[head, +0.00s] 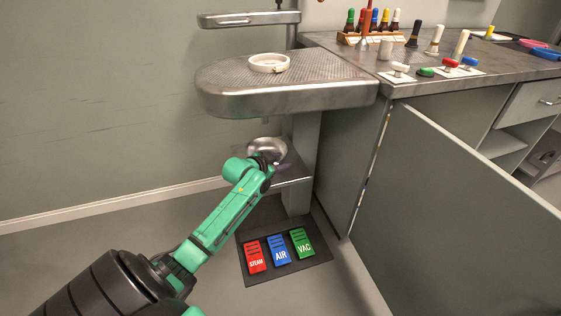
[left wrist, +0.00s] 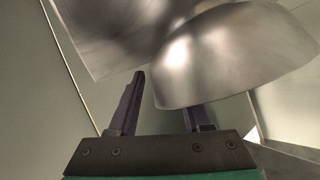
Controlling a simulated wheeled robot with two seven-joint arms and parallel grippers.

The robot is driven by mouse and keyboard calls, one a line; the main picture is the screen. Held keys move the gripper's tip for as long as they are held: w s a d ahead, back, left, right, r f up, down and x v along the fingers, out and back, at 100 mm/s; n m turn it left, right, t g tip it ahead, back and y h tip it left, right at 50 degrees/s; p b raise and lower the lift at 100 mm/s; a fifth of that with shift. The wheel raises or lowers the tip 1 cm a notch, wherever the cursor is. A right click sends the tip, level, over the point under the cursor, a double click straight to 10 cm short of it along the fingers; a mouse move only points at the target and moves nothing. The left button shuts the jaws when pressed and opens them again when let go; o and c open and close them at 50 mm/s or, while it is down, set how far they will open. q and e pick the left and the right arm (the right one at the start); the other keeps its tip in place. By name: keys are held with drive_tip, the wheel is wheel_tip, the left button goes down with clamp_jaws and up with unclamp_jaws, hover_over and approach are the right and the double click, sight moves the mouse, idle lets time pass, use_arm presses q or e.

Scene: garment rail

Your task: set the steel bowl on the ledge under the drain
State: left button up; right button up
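The steel bowl (head: 267,147) is below the ironing board, beside the post. Its smooth outer wall (left wrist: 235,50) fills the upper right of the left wrist view. My left gripper (head: 272,163) is right at the bowl. In the left wrist view its fingers (left wrist: 162,105) stand wide apart; the bowl overlaps the right finger, and the left finger is clear of it. I cannot tell whether they touch. The ledge (head: 292,183) shows at the post just below the gripper, partly hidden by it. Whether the bowl rests on the ledge is unclear. My right gripper is out of view.
The padded board (head: 215,97) overhangs the bowl and carries a white ring-shaped dish (head: 269,63). Red, blue and green pedals (head: 279,250) lie on a floor mat below. A cabinet (head: 345,165) closes off the right. The floor at left is clear.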

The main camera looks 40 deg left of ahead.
use_arm(q)
drive_tip(key=shift+s+r, duration=0.25)
drive_tip(key=shift+s, duration=0.15)
drive_tip(key=p+v, duration=0.3)
drive_tip(key=v, duration=0.7)
drive_tip(key=shift+s+r+p, duration=0.1)
drive_tip(key=shift+s+p, duration=0.05)
drive_tip(key=shift+p, duration=0.25)
drive_tip(key=s+d+f+n+g, duration=0.1)
drive_tip(key=s+d+f+g, duration=0.4)
drive_tip(key=s+d+f, duration=0.5)
drive_tip(key=s+d+f+g+h, duration=0.1)
drive_tip(key=s+d+f+g, duration=0.5)
drive_tip(key=f, duration=0.9)
drive_tip(key=s+d, duration=0.3)
drive_tip(key=s, duration=0.1)
drive_tip(key=shift+s+d+f+n, duration=0.25)
drive_tip(key=shift+s+d+n, duration=0.1)
drive_tip(key=shift+s+n, duration=0.05)
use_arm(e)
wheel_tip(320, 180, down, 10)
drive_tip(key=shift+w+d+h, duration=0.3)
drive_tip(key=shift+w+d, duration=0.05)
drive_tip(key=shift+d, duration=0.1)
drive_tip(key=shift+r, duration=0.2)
